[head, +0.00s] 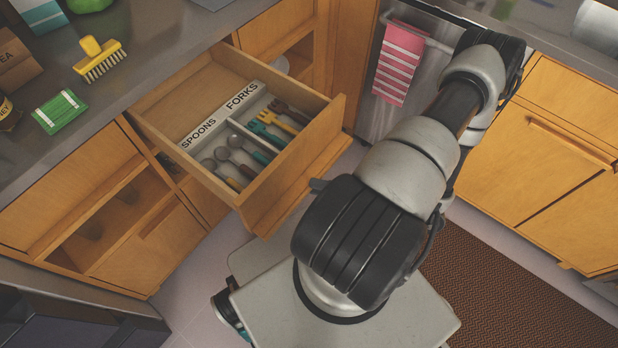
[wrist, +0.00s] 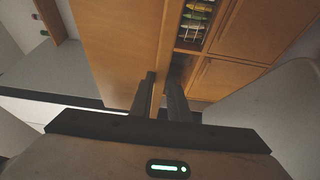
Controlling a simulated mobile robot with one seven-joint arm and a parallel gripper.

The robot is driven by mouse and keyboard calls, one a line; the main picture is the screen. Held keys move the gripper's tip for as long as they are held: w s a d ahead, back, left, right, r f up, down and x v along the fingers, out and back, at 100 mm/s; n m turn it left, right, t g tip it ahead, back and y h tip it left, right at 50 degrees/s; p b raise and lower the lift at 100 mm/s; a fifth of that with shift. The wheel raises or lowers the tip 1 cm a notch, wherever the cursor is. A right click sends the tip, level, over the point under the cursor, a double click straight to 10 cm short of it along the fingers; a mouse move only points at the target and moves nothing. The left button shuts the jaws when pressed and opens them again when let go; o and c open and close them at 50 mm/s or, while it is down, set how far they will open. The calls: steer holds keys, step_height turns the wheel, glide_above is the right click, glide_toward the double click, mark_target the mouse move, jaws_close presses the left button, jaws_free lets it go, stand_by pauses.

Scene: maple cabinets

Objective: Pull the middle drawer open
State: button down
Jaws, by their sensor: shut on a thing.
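The middle drawer (head: 338,106) stands pulled well out of the counter. Inside is a grey divided tray marked SPOONS and FORKS (head: 203,133), with several spoons and forks in it. A long wooden lip handle (head: 318,172) runs along the drawer's front. In the head view my arm hides most of my gripper; only a dark bit shows by the handle. In the wrist view my gripper (wrist: 159,92) has its two dark fingers on either side of the thin wooden handle (wrist: 160,70), shut on it. The drawer front (wrist: 115,45) fills the upper left there.
An open cubby (head: 120,220) is at left. A dishwasher with a red striped towel (head: 399,62) and more cabinets (head: 545,150) stand at right. A brown mat (head: 500,280) covers the floor.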

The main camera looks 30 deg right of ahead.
steer(key=shift+s+d, duration=0.2)
steer(key=shift+s, duration=0.35)
steer(key=shift+s+d, duration=0.2)
steer(key=shift+s, duration=0.3)
steer(key=c, duration=1.7)
jaws_free()
steer(key=v, duration=1.7)
steer(key=shift+s+b, duration=0.2)
steer(key=shift+b, duration=0.1)
